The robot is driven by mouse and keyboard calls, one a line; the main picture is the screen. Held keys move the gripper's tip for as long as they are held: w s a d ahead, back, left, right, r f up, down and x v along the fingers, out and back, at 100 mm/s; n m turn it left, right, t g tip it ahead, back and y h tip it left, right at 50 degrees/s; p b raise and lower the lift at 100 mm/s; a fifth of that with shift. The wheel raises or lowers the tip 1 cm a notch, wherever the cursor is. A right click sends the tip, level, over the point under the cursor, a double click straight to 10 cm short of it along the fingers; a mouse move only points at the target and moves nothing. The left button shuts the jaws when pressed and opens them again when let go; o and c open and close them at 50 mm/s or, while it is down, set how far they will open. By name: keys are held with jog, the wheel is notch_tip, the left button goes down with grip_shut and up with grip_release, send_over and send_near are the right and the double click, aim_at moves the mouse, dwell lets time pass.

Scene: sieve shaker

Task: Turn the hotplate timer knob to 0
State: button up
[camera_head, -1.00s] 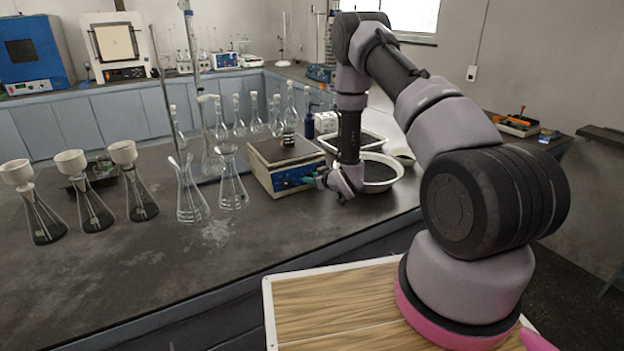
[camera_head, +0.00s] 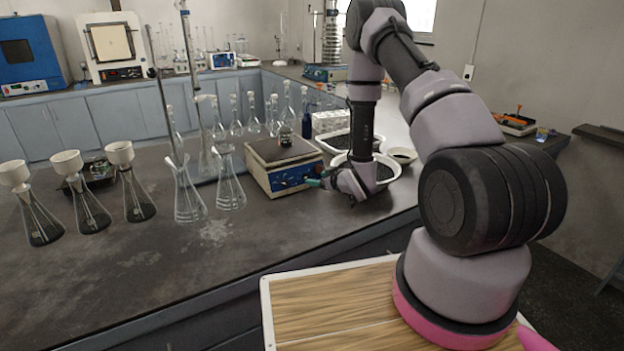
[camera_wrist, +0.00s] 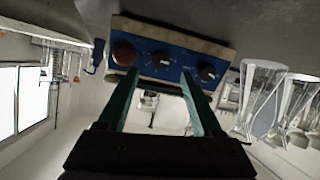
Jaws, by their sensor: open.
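The hotplate (camera_head: 270,178) stands on the dark bench, a beige box with a blue front panel and a grey top. In the wrist view its blue panel (camera_wrist: 183,62) shows upside down with a reddish-brown round knob (camera_wrist: 124,53), a dark middle knob (camera_wrist: 161,59) and another dark knob (camera_wrist: 207,72). The labels are too small to read, so I cannot tell which is the timer or its setting. My gripper (camera_wrist: 160,74) is open and empty, its green fingers pointing at the panel, either side of the middle knob in the picture. They appear short of the panel; contact is unclear.
A white bowl of dark grains (camera_head: 385,165) is behind my gripper. The bench front is clear.

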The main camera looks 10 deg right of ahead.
jog(key=shift+v, duration=2.15)
jog(key=w+d+r+m+h, duration=0.2)
jog(key=w+d+r, duration=0.1)
jog(key=r, duration=0.6)
jog(key=s+d+r+m+g+h, duration=0.1)
jog(key=s+d+r+m, duration=0.15)
jog(key=r, duration=0.75)
jog(key=s+d+r+m+g+h, duration=0.15)
jog(key=s+r, duration=0.25)
jog(key=r, duration=0.5)
jog(key=s+a+r+m+g+y, duration=0.1)
jog(key=s+r, duration=0.5)
jog(key=s, duration=0.7)
jog(key=s+a+r+m+g+y, duration=0.1)
jog(key=s+a+r+m+g, duration=0.1)
jog(key=s+r, duration=0.5)
jog(key=s+a+m, duration=0.1)
jog(key=s+a, duration=0.1)
jog(key=s, duration=0.4)
jog(key=shift+s+r, duration=0.15)
jog(key=shift+s, duration=0.05)
